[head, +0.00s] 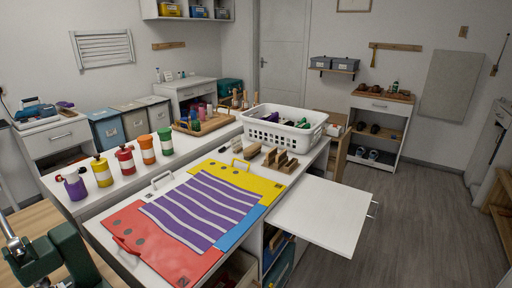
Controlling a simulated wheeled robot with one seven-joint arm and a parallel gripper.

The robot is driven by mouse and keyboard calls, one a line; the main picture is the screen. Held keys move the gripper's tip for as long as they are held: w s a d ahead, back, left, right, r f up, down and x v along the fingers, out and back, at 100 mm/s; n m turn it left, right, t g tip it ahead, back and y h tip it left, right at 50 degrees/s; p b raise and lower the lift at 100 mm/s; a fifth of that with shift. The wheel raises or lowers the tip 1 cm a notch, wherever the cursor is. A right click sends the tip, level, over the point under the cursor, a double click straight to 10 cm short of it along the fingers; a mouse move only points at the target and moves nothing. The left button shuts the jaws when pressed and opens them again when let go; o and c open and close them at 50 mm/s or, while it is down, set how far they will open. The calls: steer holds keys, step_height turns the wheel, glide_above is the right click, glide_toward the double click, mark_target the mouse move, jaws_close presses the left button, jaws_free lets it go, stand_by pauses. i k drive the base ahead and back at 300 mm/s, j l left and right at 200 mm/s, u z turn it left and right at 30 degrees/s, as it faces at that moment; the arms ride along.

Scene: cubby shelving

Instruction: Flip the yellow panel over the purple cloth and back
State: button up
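The yellow panel (262,186) lies flat at the far end of the white counter, beyond the purple cloth. The purple cloth (200,206) with white stripes lies spread out in the middle, uncovered. A red panel (190,262) lies flat at the near end, with grey dots and a red handle (126,245). A blue panel (241,229) lies flat along the cloth's right side.
A white board (322,212) juts out from the counter's right side. A white basket (284,128) and brown wooden blocks (279,160) stand beyond the yellow panel. Several coloured bottles (125,161) line the left. Floor (420,215) is clear at right.

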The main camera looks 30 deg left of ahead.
mark_target(270, 190)
steer(key=i+u, duration=0.35)
steer(key=i+l+u, duration=0.2)
steer(key=i+u, duration=0.15)
steer(key=i+l+u, duration=0.6)
steer(key=i+u, duration=0.15)
steer(key=i+l+u, duration=0.7)
steer(key=l+u, duration=0.15)
